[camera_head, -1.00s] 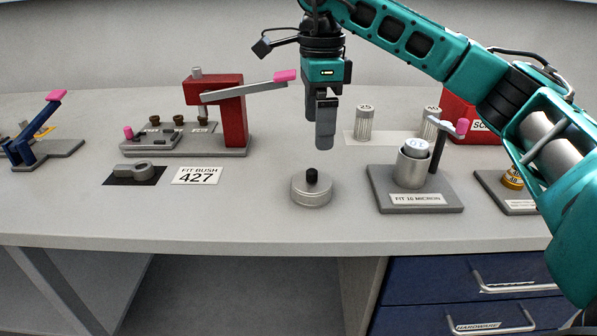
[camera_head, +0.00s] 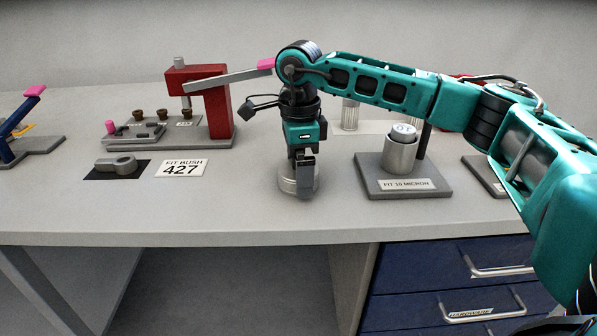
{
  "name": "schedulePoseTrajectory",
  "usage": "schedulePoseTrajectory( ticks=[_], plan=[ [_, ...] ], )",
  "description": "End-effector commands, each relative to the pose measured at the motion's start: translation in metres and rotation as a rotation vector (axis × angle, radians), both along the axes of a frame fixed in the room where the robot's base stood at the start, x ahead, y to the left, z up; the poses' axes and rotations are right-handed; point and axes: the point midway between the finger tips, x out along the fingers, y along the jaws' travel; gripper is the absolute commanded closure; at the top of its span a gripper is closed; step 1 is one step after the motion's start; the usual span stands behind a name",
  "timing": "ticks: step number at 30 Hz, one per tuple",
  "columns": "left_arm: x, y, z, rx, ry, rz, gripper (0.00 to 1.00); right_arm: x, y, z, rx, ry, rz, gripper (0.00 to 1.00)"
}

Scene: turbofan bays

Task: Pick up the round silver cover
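The round silver cover (camera_head: 287,187) sits on the grey bench near its front edge. Its dark knob, seen in the earlier frame, is now hidden behind my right gripper (camera_head: 304,185). The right gripper points straight down over the cover, with a finger in front of the cover's near side. The fingers overlap from this angle, so I cannot tell whether they are open or shut, or whether they touch the knob. The cover appears to rest on the bench. My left gripper is not in view.
A stand labelled "FIT 10 MICRON" (camera_head: 405,184) with a silver cylinder is close on the right. Bare bench lies in front.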

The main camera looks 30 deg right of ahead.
Motion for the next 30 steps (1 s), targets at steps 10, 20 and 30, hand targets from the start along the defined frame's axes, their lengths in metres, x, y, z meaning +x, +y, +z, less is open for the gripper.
schedulePoseTrajectory(
  ticks=[10,20,30],
  plan=[
    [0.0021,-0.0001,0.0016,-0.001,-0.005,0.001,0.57,0.0001,0.0000,-0.0003,0.001,-0.001,0.000,0.12],
    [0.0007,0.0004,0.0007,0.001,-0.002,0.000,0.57,0.0001,0.0001,0.0000,0.001,-0.001,0.000,0.44],
    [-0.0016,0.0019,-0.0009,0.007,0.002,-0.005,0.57,0.0004,0.0002,0.0011,0.001,-0.003,0.000,0.55]
  ],
)
